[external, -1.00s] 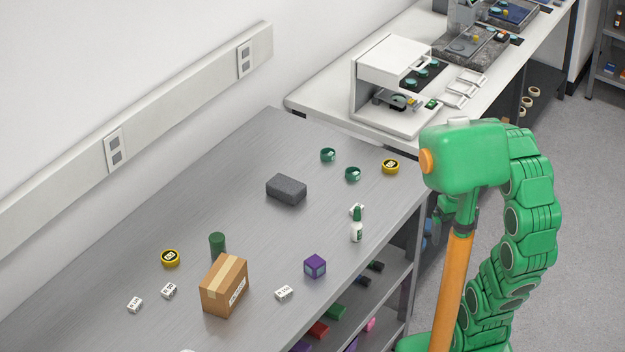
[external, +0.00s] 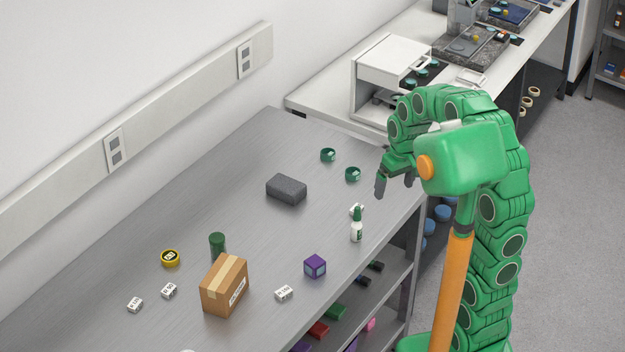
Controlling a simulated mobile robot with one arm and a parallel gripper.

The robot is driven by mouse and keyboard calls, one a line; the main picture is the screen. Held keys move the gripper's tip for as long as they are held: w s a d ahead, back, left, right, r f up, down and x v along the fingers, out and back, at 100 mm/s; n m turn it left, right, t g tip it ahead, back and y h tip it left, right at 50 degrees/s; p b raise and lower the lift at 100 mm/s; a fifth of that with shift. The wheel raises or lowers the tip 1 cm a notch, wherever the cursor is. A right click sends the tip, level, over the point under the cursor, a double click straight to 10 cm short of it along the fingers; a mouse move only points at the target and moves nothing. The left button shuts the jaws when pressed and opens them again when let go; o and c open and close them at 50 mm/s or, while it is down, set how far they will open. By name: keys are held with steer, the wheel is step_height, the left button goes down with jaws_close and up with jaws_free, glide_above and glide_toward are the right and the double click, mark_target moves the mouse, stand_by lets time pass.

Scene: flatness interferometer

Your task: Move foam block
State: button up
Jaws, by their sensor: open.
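The foam block (external: 286,190) is a dark grey rectangular block lying flat on the metal table, towards its back half. My gripper (external: 393,192) is open, with dark fingers pointing down near the table's right edge. It is to the right of the foam block and clearly apart from it. Nothing shows between the fingers.
Two green tape rings (external: 328,155) lie behind and right of the block. A dropper bottle (external: 357,226) stands near the right edge. A cardboard box (external: 224,285), green cylinder (external: 217,246), yellow tape roll (external: 170,258) and purple cube (external: 315,266) are nearer. Bare table (external: 230,180) surrounds the block.

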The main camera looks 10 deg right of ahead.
steer(key=w+a+f+n+t, duration=0.1)
steer(key=w+a+f+n, duration=0.15)
steer(key=w+a, duration=0.85)
steer(key=n+t+y, duration=0.2)
glide_above(286, 184)
steer(key=s+d, duration=0.2)
step_height(286, 184, down, 7)
steer(key=shift+w+d, duration=0.1)
steer(key=shift+w, duration=0.05)
steer(key=shift+f, duration=0.1)
steer(key=shift+g, duration=0.3)
steer(key=shift+x, duration=3.85)
steer(key=c, duration=0.9)
